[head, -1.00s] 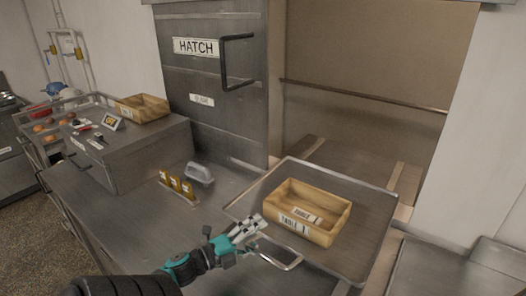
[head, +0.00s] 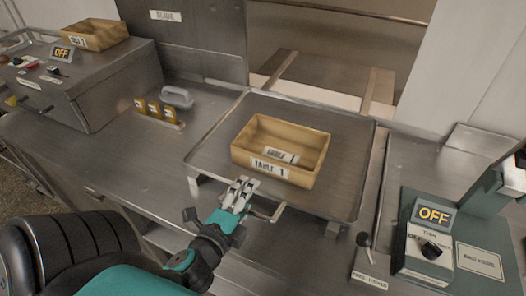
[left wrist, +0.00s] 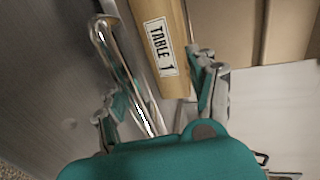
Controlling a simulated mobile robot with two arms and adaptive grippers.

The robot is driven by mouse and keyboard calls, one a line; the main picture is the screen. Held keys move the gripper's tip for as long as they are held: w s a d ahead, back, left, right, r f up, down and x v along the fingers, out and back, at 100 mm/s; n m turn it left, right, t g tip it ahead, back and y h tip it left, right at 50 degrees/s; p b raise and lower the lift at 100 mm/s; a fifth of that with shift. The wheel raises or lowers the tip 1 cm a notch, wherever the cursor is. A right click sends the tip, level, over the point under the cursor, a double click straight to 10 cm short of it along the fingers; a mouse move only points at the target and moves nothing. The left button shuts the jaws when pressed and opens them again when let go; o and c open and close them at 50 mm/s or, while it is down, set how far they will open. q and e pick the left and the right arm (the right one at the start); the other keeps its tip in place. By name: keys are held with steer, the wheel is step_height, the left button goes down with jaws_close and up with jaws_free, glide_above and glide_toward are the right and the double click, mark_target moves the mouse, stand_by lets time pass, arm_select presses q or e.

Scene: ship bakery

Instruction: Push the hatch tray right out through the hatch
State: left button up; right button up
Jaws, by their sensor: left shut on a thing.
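The hatch tray (head: 345,190) is a flat grey metal tray on the counter in front of the open hatch (head: 330,75). A wooden crate (head: 283,146) labelled TABLE 1 stands on it. The tray's wire handle (head: 273,215) sticks out at its near side. My left gripper (head: 240,194) is shut on this handle at its left part. In the left wrist view the handle (left wrist: 122,70) runs between the fingers, with the crate (left wrist: 160,42) close beyond it. My right gripper does not show.
The raised hatch door (head: 190,40) stands left of the opening. Yellow-tagged holders (head: 155,110) and a grey handled block (head: 177,97) sit left of the tray. A control box (head: 428,243) reading OFF stands at right. Another crate (head: 82,34) sits on the left machine.

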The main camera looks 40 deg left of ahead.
arm_select(q)
steer(key=p, duration=0.2)
glide_toward(268, 164)
steer(key=w, duration=0.1)
steer(key=p+x, duration=0.1)
steer(key=x, duration=1)
steer(key=shift+w+a+f+p, duration=0.15)
steer(key=shift+w+a+p, duration=0.05)
steer(key=shift+w+p, duration=0.1)
steer(key=shift+w+a+f, duration=0.15)
steer(key=shift+w+f, duration=0.1)
steer(key=shift+w, duration=0.2)
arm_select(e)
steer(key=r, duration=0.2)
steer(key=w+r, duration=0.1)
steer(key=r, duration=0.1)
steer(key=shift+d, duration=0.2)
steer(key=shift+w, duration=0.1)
arm_select(q)
steer(key=shift+c, duration=0.6)
jaws_close()
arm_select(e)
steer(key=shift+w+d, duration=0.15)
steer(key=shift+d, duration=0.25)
arm_select(q)
steer(key=c, duration=0.6)
jaws_free()
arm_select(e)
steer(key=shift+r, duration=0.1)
